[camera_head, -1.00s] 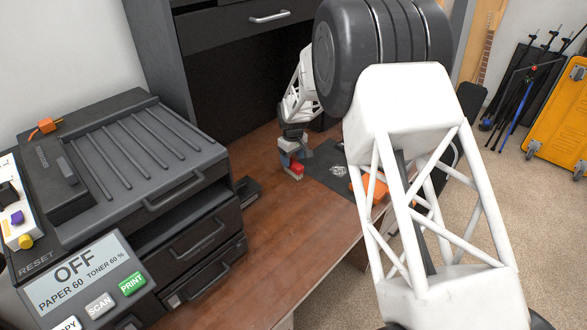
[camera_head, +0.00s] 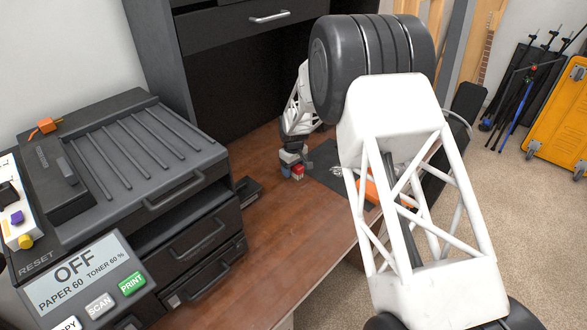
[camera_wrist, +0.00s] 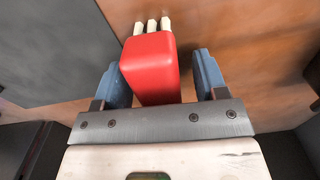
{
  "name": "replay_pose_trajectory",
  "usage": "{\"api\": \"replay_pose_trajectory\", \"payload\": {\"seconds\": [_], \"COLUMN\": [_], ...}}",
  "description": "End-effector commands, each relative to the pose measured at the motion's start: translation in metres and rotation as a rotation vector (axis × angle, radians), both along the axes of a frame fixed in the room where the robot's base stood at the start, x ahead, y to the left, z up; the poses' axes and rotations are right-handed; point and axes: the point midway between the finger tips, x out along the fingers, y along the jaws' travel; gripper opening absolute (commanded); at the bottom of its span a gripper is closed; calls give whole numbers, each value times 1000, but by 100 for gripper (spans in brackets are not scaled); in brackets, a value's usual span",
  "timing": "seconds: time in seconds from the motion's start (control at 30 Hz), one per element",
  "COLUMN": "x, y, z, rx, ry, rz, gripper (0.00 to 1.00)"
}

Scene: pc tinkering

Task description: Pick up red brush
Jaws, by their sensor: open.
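The red brush (camera_wrist: 152,68) is a red block with several pale bristle tufts at its far end. In the wrist view it lies between the two blue fingers of my gripper (camera_wrist: 160,80), with a gap to the right finger and a narrow one to the left. My gripper is open around it. In the head view the brush (camera_head: 297,171) is a small red patch at my gripper (camera_head: 291,166), low over the wooden desk. My fingers partly hide it there.
The wooden desk (camera_head: 262,235) has free room in front of my gripper. A dark mat (camera_head: 325,165) and an orange item (camera_head: 372,190) lie to the right. The printer (camera_head: 140,160) stands left, with a small dark object (camera_head: 248,190) beside it.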

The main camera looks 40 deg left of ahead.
Motion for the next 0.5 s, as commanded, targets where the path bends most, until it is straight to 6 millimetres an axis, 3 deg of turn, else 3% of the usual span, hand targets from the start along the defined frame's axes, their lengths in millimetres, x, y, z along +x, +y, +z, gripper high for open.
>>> {"api": "replay_pose_trajectory", "payload": {"seconds": [0.17,0.5], "x": [0,0], "y": [0,0], "z": [0,0], "rx": [0,0], "ry": [0,0], "rz": [0,0], "gripper": [66,15]}}
